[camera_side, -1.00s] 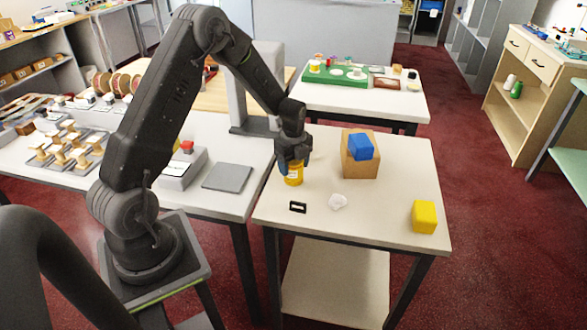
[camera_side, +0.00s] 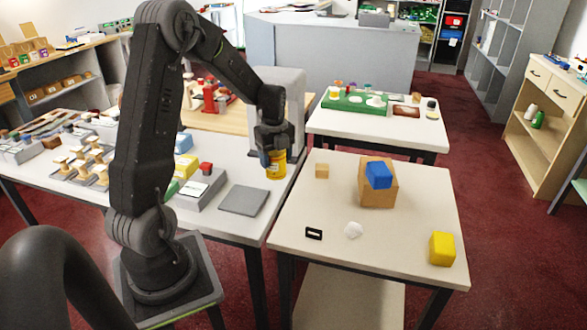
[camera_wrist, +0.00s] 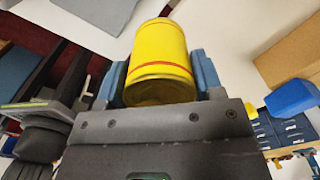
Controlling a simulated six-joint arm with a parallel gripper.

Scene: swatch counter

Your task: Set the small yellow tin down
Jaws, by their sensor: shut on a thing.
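The small yellow tin (camera_side: 276,164), with a red band in the wrist view (camera_wrist: 160,52), is held between the blue finger pads of my gripper (camera_side: 272,158). The pads press on both sides of the tin in the wrist view (camera_wrist: 160,80). In the side view the tin looks upright, in front of the right end of the left table (camera_side: 225,172), near the gap to the right table (camera_side: 330,205). I cannot tell how high its base is above the surface.
A grey flat plate (camera_side: 243,200) lies on the left table, beside a device with a red button (camera_side: 205,180). The right table holds a small wooden block (camera_side: 322,171), a brown box (camera_side: 370,195) with a blue block (camera_side: 379,175), a white lump (camera_side: 353,230) and a yellow block (camera_side: 442,249).

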